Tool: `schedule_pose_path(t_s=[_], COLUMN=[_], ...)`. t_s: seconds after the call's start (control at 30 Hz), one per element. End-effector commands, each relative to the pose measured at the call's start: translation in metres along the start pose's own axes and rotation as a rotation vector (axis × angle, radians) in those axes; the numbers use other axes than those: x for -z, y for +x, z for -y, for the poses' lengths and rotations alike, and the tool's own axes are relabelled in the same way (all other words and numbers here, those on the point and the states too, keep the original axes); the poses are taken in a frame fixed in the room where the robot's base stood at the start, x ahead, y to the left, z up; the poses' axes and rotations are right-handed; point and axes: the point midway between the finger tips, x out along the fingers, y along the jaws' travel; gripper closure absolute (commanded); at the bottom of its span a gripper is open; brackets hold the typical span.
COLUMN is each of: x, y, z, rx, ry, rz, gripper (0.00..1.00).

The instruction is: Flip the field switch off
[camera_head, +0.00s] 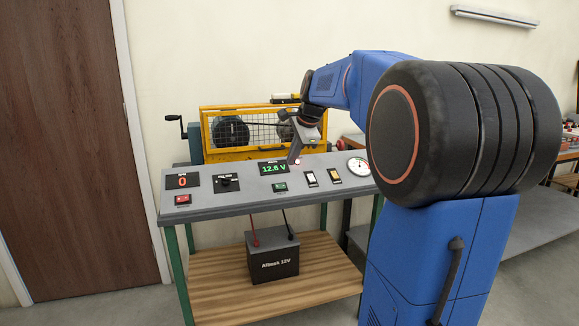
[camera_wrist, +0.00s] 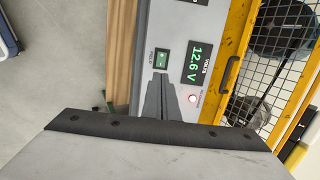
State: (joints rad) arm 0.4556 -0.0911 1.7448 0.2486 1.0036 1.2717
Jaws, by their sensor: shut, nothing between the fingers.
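The field switch (camera_wrist: 162,56) is a small green rocker in a dark frame, with a label beside it that seems to read FIELD. In the head view it is the green switch (camera_head: 280,187) on the sloped grey panel, below the voltage display. My gripper (camera_wrist: 161,77) is shut and empty, its fingertips pointing toward the switch, close to its edge in the wrist view. Whether they touch it cannot be told. In the head view my gripper (camera_head: 293,160) is over the panel's back part, beyond the switch.
A yellow mesh guard (camera_head: 222,113) stands behind. A battery (camera_head: 272,262) sits below.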

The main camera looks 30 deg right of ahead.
Motion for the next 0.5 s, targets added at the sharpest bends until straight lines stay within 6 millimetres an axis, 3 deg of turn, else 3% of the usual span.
schedule_pose_path(t_s=[0.5], x=[-0.0008], y=[-0.0102], z=[0.0002], rx=[0.000], ry=[0.000], rz=[0.000], gripper=[1.00])
